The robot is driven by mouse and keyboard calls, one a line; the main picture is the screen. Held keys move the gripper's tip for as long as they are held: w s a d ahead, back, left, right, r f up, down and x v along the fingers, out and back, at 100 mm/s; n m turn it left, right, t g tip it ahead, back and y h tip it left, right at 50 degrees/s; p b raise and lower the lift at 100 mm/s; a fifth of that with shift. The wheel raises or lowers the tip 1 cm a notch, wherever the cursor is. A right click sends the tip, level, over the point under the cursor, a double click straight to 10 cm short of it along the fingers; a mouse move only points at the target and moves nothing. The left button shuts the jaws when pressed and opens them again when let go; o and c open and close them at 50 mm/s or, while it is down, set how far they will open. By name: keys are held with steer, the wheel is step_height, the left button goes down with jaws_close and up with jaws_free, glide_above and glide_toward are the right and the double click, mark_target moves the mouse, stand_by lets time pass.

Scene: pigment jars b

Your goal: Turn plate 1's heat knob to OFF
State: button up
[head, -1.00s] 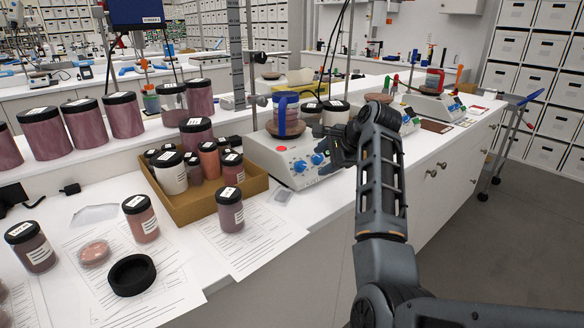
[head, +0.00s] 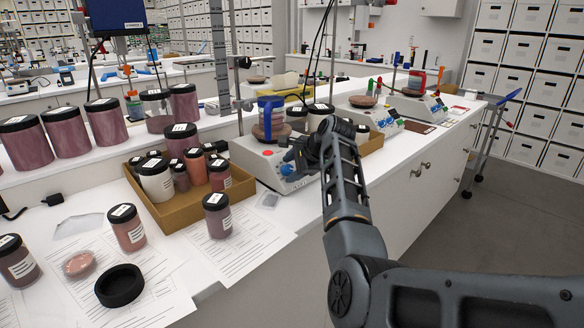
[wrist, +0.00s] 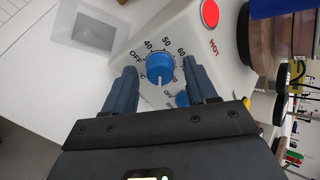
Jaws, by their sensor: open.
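The nearest white hot plate (head: 246,154) stands on the bench with a red HOT light and blue knobs on its front. No plate number is readable. In the wrist view a blue heat knob (wrist: 159,65) sits on a printed scale with OFF, 40, 50 and 60. Its white pointer line points toward the bottom of the picture, away from OFF. My gripper (wrist: 160,78) is open, with one finger on each side of this knob; contact cannot be told. A second blue knob (wrist: 182,99) is partly hidden beside the right finger. In the head view my gripper (head: 299,160) covers part of the panel.
A blue-handled container (head: 270,128) stands on the plate. A cardboard tray of jars (head: 190,210) is to its left, with a loose jar (head: 217,214) in front. More hot plates (head: 415,105) stand further right.

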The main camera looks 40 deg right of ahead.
steer(key=shift+c, duration=0.2)
steer(key=c, duration=1)
